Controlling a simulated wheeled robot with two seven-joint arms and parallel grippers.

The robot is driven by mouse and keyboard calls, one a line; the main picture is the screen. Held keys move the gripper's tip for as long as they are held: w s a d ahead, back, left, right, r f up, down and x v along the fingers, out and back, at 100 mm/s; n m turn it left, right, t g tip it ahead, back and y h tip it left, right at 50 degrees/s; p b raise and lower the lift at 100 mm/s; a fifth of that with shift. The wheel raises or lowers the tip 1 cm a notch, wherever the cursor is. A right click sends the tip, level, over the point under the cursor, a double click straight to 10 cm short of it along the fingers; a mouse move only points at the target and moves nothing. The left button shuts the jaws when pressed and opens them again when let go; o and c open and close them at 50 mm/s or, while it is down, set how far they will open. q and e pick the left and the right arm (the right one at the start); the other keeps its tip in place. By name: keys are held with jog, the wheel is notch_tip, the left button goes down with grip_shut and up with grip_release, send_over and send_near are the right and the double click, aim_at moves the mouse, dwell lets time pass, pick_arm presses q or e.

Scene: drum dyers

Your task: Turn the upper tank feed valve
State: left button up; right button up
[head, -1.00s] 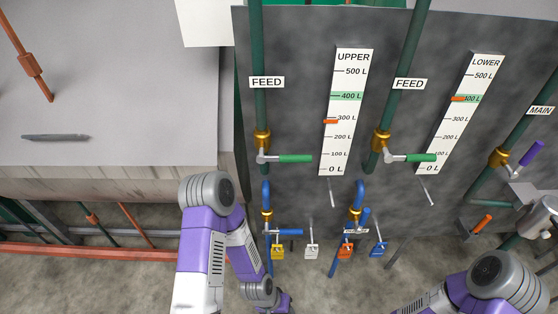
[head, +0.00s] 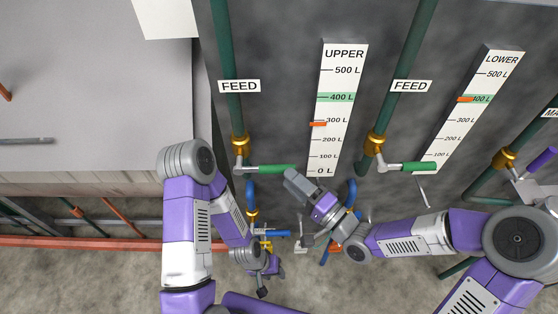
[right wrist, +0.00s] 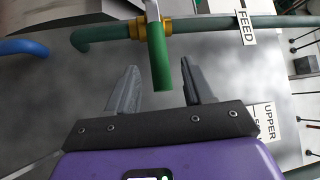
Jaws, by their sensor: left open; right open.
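The upper tank's feed valve has a green handle (head: 270,168) pointing right from a brass body (head: 240,145), left of the UPPER gauge (head: 340,110). That gauge's orange marker sits near 300 L, below the green 400 L band. My right gripper (head: 290,176) is open just below the handle's right end. In the right wrist view, the green handle (right wrist: 159,60) appears between the open fingertips of my right gripper (right wrist: 160,68); I cannot tell whether it lies between them in depth. My left gripper (head: 265,288) is open and low, away from the valve.
A second feed valve with a green handle (head: 405,167) stands to the right, beside the LOWER gauge (head: 470,110). Blue-handled valves (head: 277,234) and pipes lie below, partly hidden by my arms. A grey block (head: 100,90) fills the left. The panel between handle and gauge numbers is clear.

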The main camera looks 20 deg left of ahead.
aim_at(277, 169)
jog(key=x, duration=0.5)
jog(key=shift+w+a, duration=0.15)
jog(key=shift+a, duration=0.2)
grip_shut()
